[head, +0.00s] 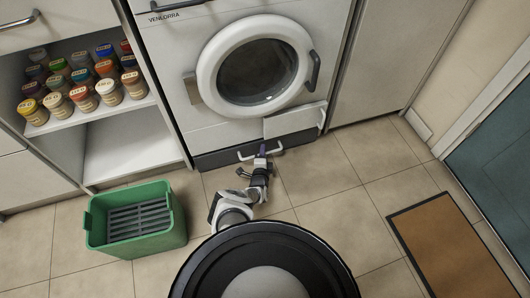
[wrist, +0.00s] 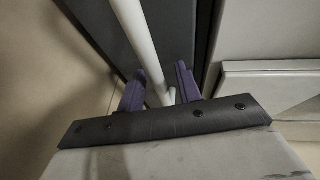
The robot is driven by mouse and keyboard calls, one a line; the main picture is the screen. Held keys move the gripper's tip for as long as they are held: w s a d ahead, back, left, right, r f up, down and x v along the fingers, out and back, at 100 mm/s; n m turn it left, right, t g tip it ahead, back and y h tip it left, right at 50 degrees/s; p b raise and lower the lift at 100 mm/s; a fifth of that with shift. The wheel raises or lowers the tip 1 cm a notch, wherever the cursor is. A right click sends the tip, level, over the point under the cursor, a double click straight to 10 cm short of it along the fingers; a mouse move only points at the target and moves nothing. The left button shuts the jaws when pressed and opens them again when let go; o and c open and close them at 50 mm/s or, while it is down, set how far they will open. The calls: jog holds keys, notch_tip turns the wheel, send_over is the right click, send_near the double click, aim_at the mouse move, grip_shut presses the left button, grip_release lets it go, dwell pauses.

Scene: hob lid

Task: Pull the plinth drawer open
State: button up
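The plinth drawer (head: 218,159) is the dark grey strip at floor level under the white washing machine. It looks closed, its front about in line with the machine. Its pale bar handle (head: 279,148) shows on both sides of my gripper (head: 262,150) in the head view. In the wrist view the handle bar (wrist: 134,30) runs down between the two purple fingers of my gripper (wrist: 160,83). The fingers are apart, with gaps beside the bar, and are not clamped on it. The dark drawer front (wrist: 172,30) lies beyond.
The washing machine (head: 190,40) has a round door and a small pale flap (head: 294,121) just above the drawer. A green crate (head: 137,222) stands on the floor at left, and a brown mat (head: 450,250) lies at right. Tiled floor in front of the drawer is otherwise clear.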

grip_shut()
jog(key=shift+s, duration=0.15)
dwell(0.4)
